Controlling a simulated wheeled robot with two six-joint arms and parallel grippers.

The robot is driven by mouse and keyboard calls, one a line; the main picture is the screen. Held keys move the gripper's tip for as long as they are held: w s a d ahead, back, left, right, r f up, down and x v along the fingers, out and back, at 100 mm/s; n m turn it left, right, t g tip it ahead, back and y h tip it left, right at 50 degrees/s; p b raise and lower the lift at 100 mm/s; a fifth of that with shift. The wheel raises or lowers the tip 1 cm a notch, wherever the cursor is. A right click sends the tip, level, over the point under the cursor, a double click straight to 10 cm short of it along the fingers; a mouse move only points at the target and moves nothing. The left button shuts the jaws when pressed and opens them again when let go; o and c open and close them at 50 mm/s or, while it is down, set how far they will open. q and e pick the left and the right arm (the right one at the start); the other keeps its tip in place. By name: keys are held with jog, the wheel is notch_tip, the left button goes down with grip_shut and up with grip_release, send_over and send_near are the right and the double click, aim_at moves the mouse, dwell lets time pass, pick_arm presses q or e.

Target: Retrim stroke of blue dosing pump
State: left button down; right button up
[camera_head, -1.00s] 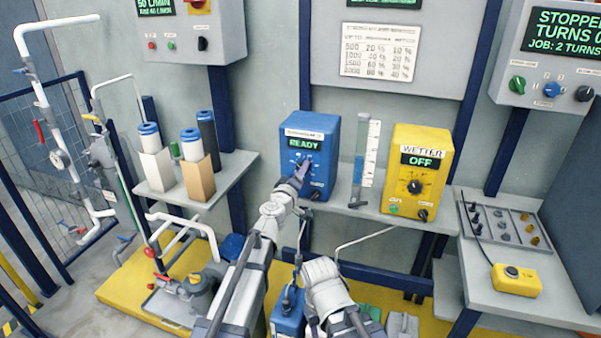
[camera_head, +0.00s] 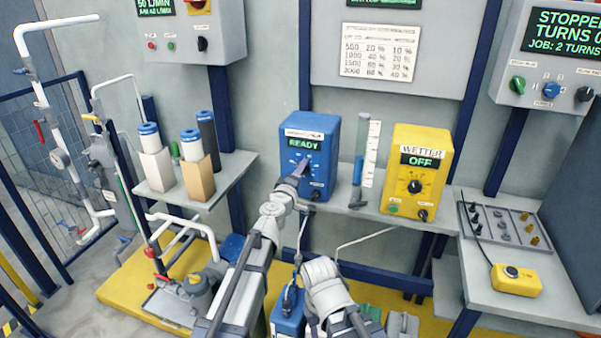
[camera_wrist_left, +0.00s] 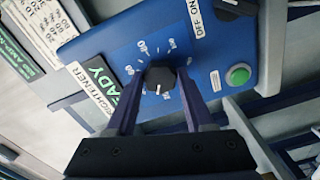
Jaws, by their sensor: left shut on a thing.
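The blue dosing pump (camera_head: 322,140) stands on the wall shelf, and its display reads READY. In the left wrist view its blue face (camera_wrist_left: 215,60) carries a black stroke knob (camera_wrist_left: 160,77) with a white pointer mark and a ring of numbers. My left gripper (camera_head: 303,166) reaches the pump's face from below. In the left wrist view its two fingers are on either side of the knob, shut on it. A green button (camera_wrist_left: 238,76) and an OFF/ON label sit beside the knob. My right arm (camera_head: 325,285) shows at the bottom centre; its gripper cannot be made out.
A yellow pump labelled WETTER (camera_head: 417,172), showing OFF, stands to the right. A clear graduated tube (camera_head: 366,155) stands between the pumps. Filter cartridges stand on the left shelf (camera_head: 225,170). A yellow pendant (camera_head: 516,279) lies on the right bench.

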pick_arm(q)
jog(key=shift+c, duration=1.4)
grip_release()
jog(key=v, duration=0.7)
jog(key=shift+s+a, duration=0.15)
jog(key=shift+s, duration=0.2)
